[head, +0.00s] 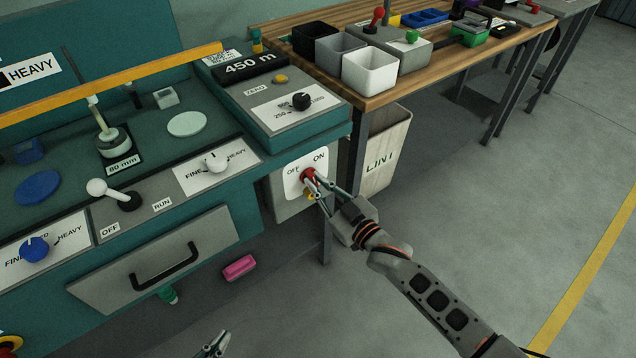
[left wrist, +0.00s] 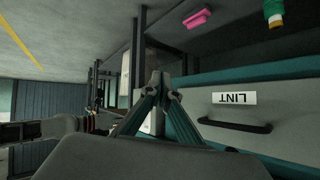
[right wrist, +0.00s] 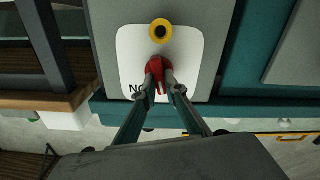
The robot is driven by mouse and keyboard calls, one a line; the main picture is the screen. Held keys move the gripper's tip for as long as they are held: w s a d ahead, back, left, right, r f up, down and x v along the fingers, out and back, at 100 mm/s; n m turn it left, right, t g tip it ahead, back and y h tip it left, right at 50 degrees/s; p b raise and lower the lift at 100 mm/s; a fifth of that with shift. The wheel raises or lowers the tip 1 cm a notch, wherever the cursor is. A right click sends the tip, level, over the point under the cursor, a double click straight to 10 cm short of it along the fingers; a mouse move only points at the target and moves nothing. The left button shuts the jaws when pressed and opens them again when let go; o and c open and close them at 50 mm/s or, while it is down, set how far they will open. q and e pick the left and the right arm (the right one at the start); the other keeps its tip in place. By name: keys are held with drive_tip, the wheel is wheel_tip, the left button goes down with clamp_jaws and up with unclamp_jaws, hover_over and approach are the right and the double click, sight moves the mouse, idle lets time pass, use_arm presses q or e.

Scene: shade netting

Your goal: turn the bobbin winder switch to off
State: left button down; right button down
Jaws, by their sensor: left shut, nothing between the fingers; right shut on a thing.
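A red rotary knob (head: 308,175) sits on a white plate (head: 293,164) marked OFF at left and ON at right, on a grey box at the bench's front corner. My right gripper (head: 312,180) is shut on this knob. In the right wrist view the red knob (right wrist: 154,68) shows between the fingertips; the plate is upside down, with ON at left and the OFF mark hidden. Its exact pointing direction is partly covered by the fingers. My left gripper (head: 214,345) is shut and empty, low at the head view's bottom edge.
A white lever (head: 105,190) stands between OFF and RUN labels on the green bench. A yellow ring (right wrist: 160,31) sits beside the red knob. A drawer (head: 160,262) is at the bench front, a lint bin (head: 388,150) to the right. Floor at right is clear.

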drive_tip(key=shift+a+n, duration=0.1)
drive_tip(key=shift+n, duration=0.9)
drive_tip(key=shift+s+f+n+p, duration=0.1)
drive_tip(key=shift+n+p, duration=0.2)
drive_tip(key=shift+n, duration=0.8)
use_arm(q)
drive_tip(key=shift+s+a, duration=0.1)
drive_tip(key=shift+a, duration=0.1)
use_arm(e)
drive_tip(key=shift+n, duration=0.9)
drive_tip(key=c, duration=2.1)
unclamp_jaws()
